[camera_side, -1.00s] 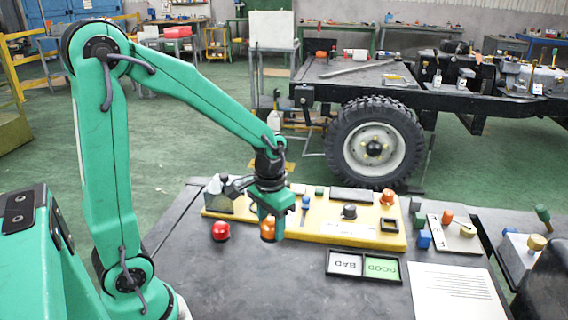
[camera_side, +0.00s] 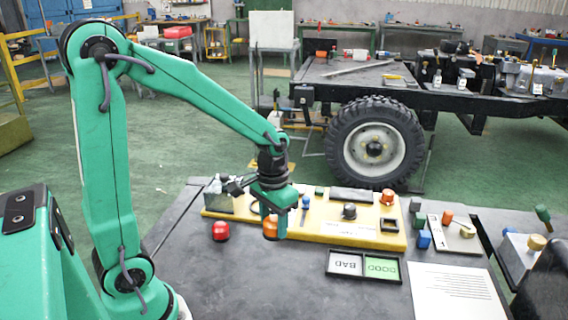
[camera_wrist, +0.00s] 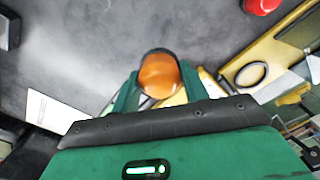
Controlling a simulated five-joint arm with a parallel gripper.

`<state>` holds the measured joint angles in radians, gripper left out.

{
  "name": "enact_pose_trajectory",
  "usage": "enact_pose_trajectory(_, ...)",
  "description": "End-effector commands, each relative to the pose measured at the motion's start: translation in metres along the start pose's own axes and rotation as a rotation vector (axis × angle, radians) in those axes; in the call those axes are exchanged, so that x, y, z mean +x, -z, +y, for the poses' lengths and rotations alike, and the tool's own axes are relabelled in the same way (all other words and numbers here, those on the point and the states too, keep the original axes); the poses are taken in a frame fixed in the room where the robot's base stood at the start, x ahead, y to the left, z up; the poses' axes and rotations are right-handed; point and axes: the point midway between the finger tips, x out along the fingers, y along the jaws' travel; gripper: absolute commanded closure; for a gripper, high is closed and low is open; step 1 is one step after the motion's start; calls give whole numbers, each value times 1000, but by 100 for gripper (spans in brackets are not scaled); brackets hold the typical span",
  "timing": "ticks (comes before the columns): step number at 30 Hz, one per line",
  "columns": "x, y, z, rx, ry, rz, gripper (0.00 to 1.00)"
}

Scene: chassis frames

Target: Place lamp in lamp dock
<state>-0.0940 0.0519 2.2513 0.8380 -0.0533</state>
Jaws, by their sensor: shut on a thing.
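An orange lamp (camera_side: 270,228) is held between the fingers of my gripper (camera_side: 273,222), in front of the yellow board's near edge. In the wrist view the orange lamp (camera_wrist: 158,76) sits between the two green fingers, with a dark rim at its far side. A dark ring (camera_wrist: 250,74) lies on the yellow board to the right in the wrist view. A black square frame (camera_side: 390,226) is at the board's right end. I cannot tell which of these is the lamp dock. The lamp's underside is hidden.
A red dome (camera_side: 221,231) stands on the dark table left of the lamp. The yellow board (camera_side: 330,231) carries several parts, including another orange piece (camera_side: 387,197). A BAD/GOOD tray (camera_side: 364,278) and a white sheet (camera_side: 456,292) lie in front. The table's front left is clear.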

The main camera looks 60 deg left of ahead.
Motion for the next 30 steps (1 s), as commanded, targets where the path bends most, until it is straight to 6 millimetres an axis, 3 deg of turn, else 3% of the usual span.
enact_pose_trajectory(8,-5,38,-35,1,0,0,80)
enact_pose_trajectory(18,-9,96,-124,15,0,-1,80)
enact_pose_trajectory(24,-9,114,-172,25,0,0,80)
enact_pose_trajectory(30,-8,120,-196,34,0,0,80)
